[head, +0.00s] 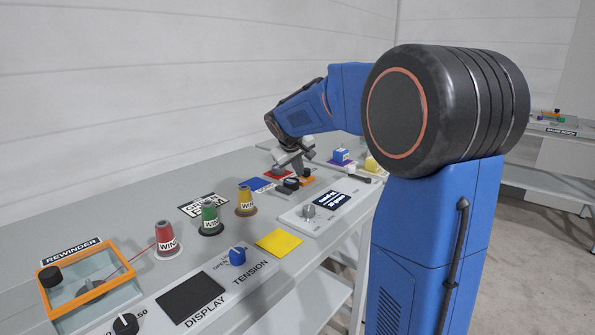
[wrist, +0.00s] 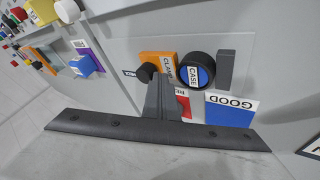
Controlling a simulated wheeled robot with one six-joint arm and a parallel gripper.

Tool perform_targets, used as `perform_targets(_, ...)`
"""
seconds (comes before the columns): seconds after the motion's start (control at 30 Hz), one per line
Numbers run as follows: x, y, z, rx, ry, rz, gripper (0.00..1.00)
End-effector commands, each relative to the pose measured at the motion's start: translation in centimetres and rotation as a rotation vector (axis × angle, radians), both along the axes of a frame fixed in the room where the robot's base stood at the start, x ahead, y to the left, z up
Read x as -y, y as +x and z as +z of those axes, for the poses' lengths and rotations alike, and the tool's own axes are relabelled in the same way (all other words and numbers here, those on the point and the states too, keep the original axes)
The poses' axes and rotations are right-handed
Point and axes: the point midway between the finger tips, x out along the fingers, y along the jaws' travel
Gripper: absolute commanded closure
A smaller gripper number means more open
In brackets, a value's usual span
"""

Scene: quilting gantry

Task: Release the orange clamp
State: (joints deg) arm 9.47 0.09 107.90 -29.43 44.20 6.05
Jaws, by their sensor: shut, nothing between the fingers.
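The orange clamp (wrist: 158,58) lies on the grey bench, with a dark knob (wrist: 147,72) at its near edge in the wrist view. In the head view the orange clamp (head: 308,181) shows small, just below my gripper. My gripper (head: 303,173) is shut and empty, pointing down over the bench. In the wrist view its closed fingers (wrist: 162,84) end beside the knob and cover part of the clamp. I cannot tell whether they touch it.
A red pad and a blue GOOD pad (wrist: 230,109) lie near. A purple-based blue block (head: 341,156) is farther right. Thread spools (head: 209,218) and the orange-framed rewinder (head: 90,285) occupy the bench's left.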

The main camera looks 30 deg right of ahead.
Motion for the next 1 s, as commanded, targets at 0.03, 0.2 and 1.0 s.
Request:
perform_targets(0.03, 0.7, 0.2, -0.1, -0.001, 0.000, -0.003, 1.00)
perform_targets(0.2, 3.2, 1.1, -0.1, 0.000, 0.000, -0.003, 1.00)
perform_targets(1.0, 3.7, 1.0, 2.4, 0.004, -0.002, 0.000, 1.00)
